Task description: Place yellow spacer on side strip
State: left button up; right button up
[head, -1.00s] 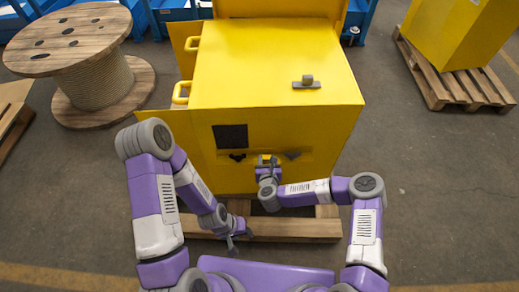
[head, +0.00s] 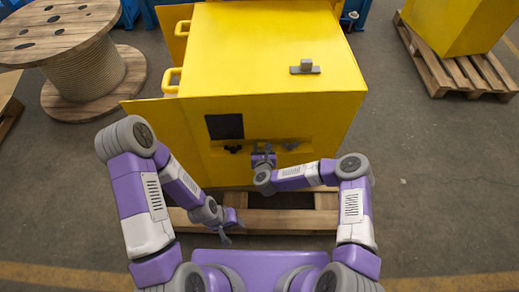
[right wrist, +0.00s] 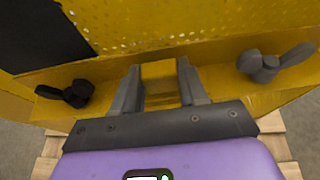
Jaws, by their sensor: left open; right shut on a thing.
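A yellow block, which I take to be the spacer (right wrist: 158,70), is between the fingers of my right gripper (right wrist: 160,82). The gripper is shut on it. The yellow side strip (right wrist: 226,82) runs across the right wrist view below a perforated panel, with a dark wing-shaped knob on each side of the gripper. The spacer is in front of the strip; I cannot tell whether they touch. In the head view the right gripper (head: 264,156) is at the front of the yellow cabinet. My left gripper (head: 226,232) is open, empty and lower, over the pallet's front.
The yellow cabinet (head: 270,55) stands on a wooden pallet (head: 285,220). Dark knobs (right wrist: 75,94) and (right wrist: 268,64) flank the right gripper. An open door (head: 160,120) projects at the cabinet's left.

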jog(key=o, duration=1.1)
jog(key=shift+o, duration=0.2)
